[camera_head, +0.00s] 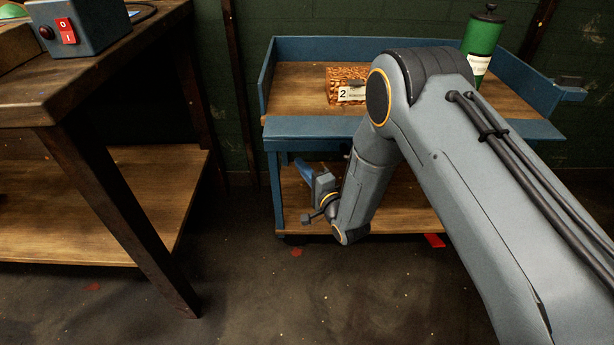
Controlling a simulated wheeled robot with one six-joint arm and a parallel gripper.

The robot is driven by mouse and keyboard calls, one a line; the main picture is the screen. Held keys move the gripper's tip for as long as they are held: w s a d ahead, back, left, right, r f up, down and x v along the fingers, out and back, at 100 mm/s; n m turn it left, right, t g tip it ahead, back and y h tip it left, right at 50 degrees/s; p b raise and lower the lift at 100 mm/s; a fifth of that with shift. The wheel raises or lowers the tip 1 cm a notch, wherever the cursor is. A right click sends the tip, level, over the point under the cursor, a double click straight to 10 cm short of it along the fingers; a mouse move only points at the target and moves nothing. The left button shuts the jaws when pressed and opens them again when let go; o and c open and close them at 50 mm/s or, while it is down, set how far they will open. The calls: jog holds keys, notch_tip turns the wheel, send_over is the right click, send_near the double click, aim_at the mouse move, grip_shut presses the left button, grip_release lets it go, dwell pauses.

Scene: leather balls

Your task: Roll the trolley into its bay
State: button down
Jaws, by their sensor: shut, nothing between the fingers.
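The trolley (292,129) has a blue frame and two wooden shelves. It stands in front of the dark green wall, right of the workbench. My arm crosses in front of it and hides much of its right side and lower shelf. My gripper (308,219) is small in the picture, low in front of the trolley's lower left part. It is shut and empty; I cannot tell whether it touches the trolley. No bay can be made out clearly.
A dark wooden workbench (103,90) with a lower shelf (90,225) stands at the left, its leg reaching the floor near the middle. A switch box (88,28) sits on it. The dark floor (270,310) in front is clear, with small red marks (296,253).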

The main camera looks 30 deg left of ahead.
jog(key=shift+s+a+b, duration=0.15)
jog(key=shift+s+a, duration=0.25)
jog(key=shift+a, duration=0.25)
jog(key=shift+s+a+b, duration=0.2)
jog(key=shift+s+a, duration=0.15)
jog(key=shift+a, duration=0.35)
jog(key=shift+s+a+b, duration=0.15)
jog(key=shift+s+a, duration=0.25)
jog(key=shift+a, duration=0.25)
